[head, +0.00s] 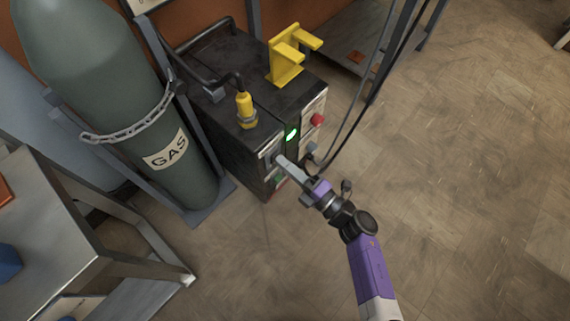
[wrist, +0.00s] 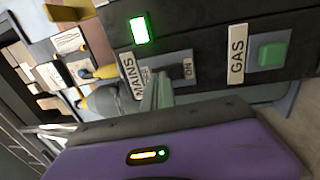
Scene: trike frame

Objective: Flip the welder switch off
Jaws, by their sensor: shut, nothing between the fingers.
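The welder (head: 237,62) is a dark box on the floor beside a gas cylinder. In the wrist view its mains switch (wrist: 172,70) is a dark rocker between OFF and ON labels, beside a MAINS plate (wrist: 128,78). The green lamp (wrist: 142,28) above it is lit, and the lamp also glows in the head view (head: 292,134). My gripper (head: 281,160) is shut and empty, with its tips at the welder's front panel. In the wrist view the fingertips (wrist: 160,88) are close to the switch at its OFF side; I cannot tell whether they touch it. They partly cover that area.
A GAS plate (wrist: 237,54) and green button (wrist: 271,55) sit beside the switch. A red knob (head: 317,119) and hanging cables are on the panel's right. The chained gas cylinder (head: 105,75) and a metal table (head: 60,215) stand left. The floor (head: 460,170) is clear right.

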